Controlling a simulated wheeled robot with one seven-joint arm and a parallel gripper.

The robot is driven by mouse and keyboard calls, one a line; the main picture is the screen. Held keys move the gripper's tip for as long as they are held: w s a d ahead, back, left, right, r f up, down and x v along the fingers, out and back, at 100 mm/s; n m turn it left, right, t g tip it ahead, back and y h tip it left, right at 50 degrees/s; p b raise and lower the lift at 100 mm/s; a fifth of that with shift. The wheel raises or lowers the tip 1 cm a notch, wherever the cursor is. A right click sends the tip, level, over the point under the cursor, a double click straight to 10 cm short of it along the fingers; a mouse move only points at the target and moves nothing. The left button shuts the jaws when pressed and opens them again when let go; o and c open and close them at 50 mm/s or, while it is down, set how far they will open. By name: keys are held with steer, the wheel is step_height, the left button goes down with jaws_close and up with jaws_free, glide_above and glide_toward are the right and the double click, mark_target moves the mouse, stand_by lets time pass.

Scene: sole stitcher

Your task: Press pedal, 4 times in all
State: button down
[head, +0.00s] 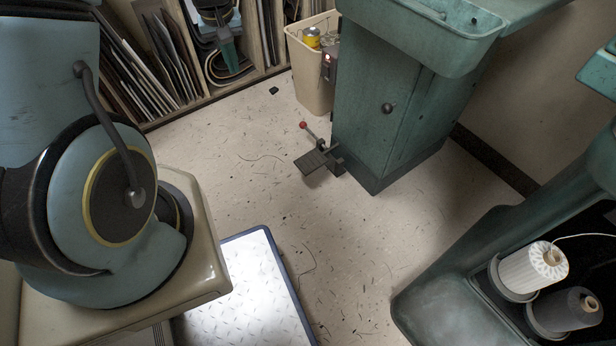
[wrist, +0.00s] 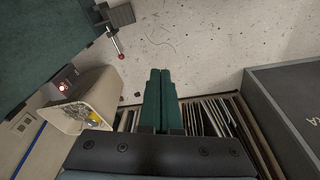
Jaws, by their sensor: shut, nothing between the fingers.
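The pedal (head: 311,161) is a dark ridged plate on the floor, at the foot of the green machine cabinet (head: 372,125). A short lever with a red ball (head: 303,125) stands beside it. In the wrist view the pedal (wrist: 122,15) is at the top left, with the red-ended lever (wrist: 121,55) below it. My gripper (wrist: 161,72) is shut and empty, its two green fingers side by side. It also shows in the head view (head: 232,66), in front of the shelves and apart from the pedal. I cannot tell whether the pedal plate is down.
A beige bin (head: 310,85) with a yellow can stands beside the cabinet, close to the pedal. Shelves of upright boards (head: 165,75) line the back. A blue-edged metal plate (head: 255,290) lies in front. A green machine with thread spools (head: 535,270) is at right. The floor between is clear.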

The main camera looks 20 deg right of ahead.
steer(key=d+f+b, duration=0.5)
steer(key=f+b, duration=0.1)
steer(key=f, duration=0.5)
steer(key=d+f+b, duration=0.5)
steer(key=f+b, duration=0.1)
steer(key=f, duration=0.6)
steer(key=m+b, duration=0.1)
steer(key=b, duration=0.8)
glide_toward(308, 163)
steer(key=s, duration=0.1)
steer(key=shift+s+d+r+t, duration=0.1)
steer(key=shift+r+t, duration=0.2)
steer(key=shift+t, duration=0.1)
steer(key=shift+f, duration=0.15)
steer(key=b+x, duration=0.6)
steer(key=b, duration=0.1)
steer(key=shift+f, duration=0.4)
